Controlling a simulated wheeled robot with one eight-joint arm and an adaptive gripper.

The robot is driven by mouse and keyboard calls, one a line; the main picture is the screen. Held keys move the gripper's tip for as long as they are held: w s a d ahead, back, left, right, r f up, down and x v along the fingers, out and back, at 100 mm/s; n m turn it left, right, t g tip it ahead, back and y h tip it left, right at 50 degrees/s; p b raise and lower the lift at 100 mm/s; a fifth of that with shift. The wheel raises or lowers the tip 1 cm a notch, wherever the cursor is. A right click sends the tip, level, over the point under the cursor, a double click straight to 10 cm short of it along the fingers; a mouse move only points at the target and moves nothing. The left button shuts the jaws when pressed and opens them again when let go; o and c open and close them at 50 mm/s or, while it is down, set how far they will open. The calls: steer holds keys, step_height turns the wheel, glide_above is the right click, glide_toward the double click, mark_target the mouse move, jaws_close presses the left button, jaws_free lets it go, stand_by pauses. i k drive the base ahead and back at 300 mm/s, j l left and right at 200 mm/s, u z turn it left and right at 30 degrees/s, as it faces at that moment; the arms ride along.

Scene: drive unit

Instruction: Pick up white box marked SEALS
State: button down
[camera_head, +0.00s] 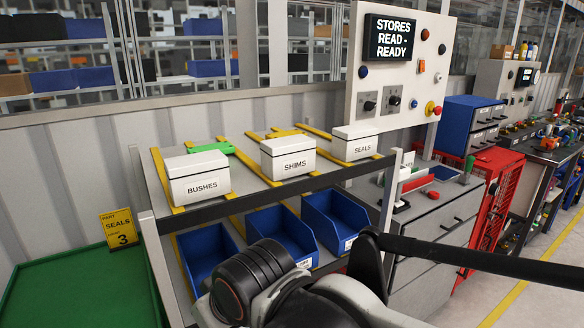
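The white box marked SEALS (356,147) sits on the right end of the rack's top shelf, its label facing me. Two like white boxes stand to its left: SHIMS (289,161) in the middle and BUSHES (197,182) at the left. All three look closed and upright, with gaps between them. My arm shows at the bottom centre, in front of the rack and below the SEALS box. I cannot make out my gripper's fingertips in this view.
The rack's lower shelf holds blue bins (280,233). A control panel (399,67) reading "STORES READ-READY" rises behind the SEALS box. A yellow SEALS 3 card (119,229) stands by a green surface (90,292) at left. A red mesh frame (494,196) stands at right.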

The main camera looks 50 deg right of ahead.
mark_target(349, 144)
steer(key=z, duration=1.7)
steer(key=u, duration=0.2)
steer(key=i+l+u, duration=0.15)
steer(key=l+u, duration=0.15)
steer(key=i+l+u, duration=0.1)
steer(key=l+u, duration=0.45)
steer(key=l, duration=0.15)
steer(key=i+l+u, duration=0.1)
steer(key=l, duration=0.9)
steer(key=i+l+u, duration=0.1)
steer(key=l, duration=0.85)
steer(key=i+l+u, duration=0.1)
steer(key=l, duration=0.9)
